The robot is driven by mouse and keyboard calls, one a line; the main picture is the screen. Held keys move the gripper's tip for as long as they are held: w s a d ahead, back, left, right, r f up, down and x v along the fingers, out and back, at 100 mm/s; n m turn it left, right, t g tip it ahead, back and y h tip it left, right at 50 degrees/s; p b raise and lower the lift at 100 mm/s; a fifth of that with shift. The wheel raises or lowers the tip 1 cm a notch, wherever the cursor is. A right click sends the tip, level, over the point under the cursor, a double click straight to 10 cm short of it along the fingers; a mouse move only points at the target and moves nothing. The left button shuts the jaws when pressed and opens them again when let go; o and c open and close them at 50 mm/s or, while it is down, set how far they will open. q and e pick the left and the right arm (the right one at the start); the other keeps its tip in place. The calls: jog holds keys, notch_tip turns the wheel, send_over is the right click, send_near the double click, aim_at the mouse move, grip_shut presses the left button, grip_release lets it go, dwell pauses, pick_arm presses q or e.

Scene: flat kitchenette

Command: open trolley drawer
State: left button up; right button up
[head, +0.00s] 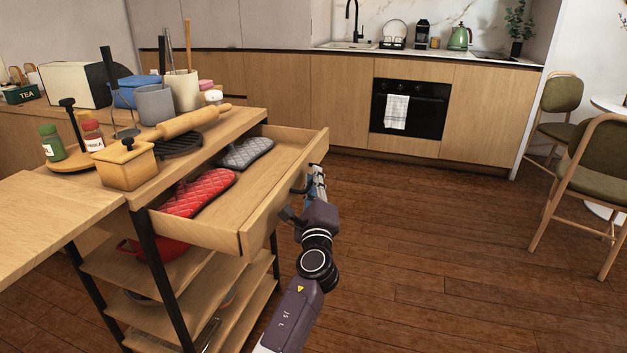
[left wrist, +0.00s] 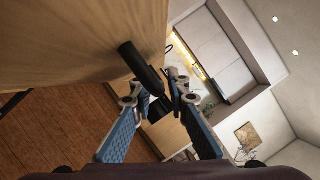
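The trolley drawer (head: 284,187) is pulled well out of the wooden trolley, and its inside shows. A red quilted mitt (head: 200,193) and a grey mitt (head: 246,152) lie in it. The drawer's black bar handle (head: 300,187) is on its front face; it also shows in the left wrist view (left wrist: 138,65), running between the fingertips. My left gripper (head: 318,172) is at the handle, its two fingers (left wrist: 160,88) close on either side of the bar. Finger contact is partly hidden. My right gripper is in neither view.
The trolley top (head: 255,118) holds a rolling pin, a wooden box, cups and jars. Lower shelves (head: 165,270) hold a red pot. Open wooden floor (head: 430,240) lies right of the drawer. Chairs (head: 590,165) stand at the far right, and an oven (head: 409,108) is at the back.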

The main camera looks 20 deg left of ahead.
pick_arm(q)
jog(key=shift+s+d+f, duration=0.1)
jog(key=shift+s+f, duration=0.1)
jog(key=shift+s, duration=0.1)
jog(key=v, duration=1.1)
jog(key=shift+s, duration=0.2)
